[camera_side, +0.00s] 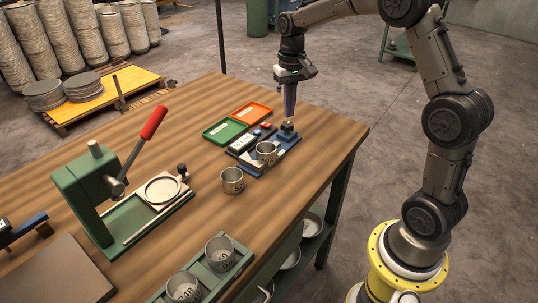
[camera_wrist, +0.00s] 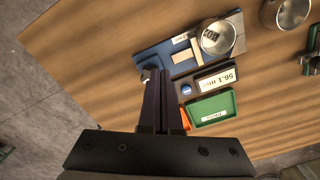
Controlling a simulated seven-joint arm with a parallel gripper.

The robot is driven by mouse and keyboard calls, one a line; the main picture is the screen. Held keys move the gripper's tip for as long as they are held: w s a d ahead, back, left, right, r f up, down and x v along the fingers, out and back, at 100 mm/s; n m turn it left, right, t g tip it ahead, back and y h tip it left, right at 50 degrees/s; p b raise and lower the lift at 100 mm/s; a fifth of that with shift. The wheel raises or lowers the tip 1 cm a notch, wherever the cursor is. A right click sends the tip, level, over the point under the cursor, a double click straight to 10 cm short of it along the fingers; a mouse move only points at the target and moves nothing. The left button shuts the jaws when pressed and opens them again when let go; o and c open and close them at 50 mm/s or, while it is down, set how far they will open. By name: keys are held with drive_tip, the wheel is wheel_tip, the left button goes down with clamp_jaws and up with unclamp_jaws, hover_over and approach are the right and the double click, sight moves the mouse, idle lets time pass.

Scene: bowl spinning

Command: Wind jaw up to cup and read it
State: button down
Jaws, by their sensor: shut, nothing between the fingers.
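My gripper (camera_side: 289,113) is shut and empty, pointing down just above the dark knob (camera_side: 287,127) at the right end of the blue gauge fixture (camera_side: 287,144). I cannot tell whether the tips touch the knob. In the wrist view the closed fingers (camera_wrist: 153,76) cover part of the knob. A grey metal cup (camera_side: 266,153) sits on the fixture; it also shows in the wrist view (camera_wrist: 217,38). A pale jaw-like piece (camera_wrist: 185,53) lies beside the cup; any gap between them is unclear. The readout box (camera_wrist: 215,81) seems to show 56.1 mm, upside down.
A green tray (camera_side: 224,130) and an orange tray (camera_side: 252,112) lie behind the fixture. A loose cup (camera_side: 232,181) stands left of it. A green lever press (camera_side: 100,195) stands farther left. A green rack (camera_side: 242,262) holds labelled cups at the table's front edge.

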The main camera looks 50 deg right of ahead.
sight(287, 128)
drive_tip(key=shift+s+d+f, duration=0.2)
drive_tip(key=shift+d+f, duration=0.25)
drive_tip(key=shift+f, duration=0.55)
drive_tip(key=shift+s+d+f, duration=0.2)
drive_tip(key=shift+d+f, duration=0.2)
drive_tip(key=shift+f, duration=0.65)
drive_tip(key=shift+s+d+f, duration=0.2)
drive_tip(key=shift+d+f, duration=0.25)
drive_tip(key=shift+f, duration=0.55)
drive_tip(key=shift+w, duration=0.4)
drive_tip(key=shift+w+a, duration=0.1)
drive_tip(key=shift+a, duration=0.2)
drive_tip(key=shift+w+a+r, duration=0.1)
drive_tip(key=shift+w+a, duration=0.1)
drive_tip(key=shift+a, duration=0.1)
drive_tip(key=shift+w+a+r, duration=0.1)
drive_tip(key=shift+w+a, duration=0.35)
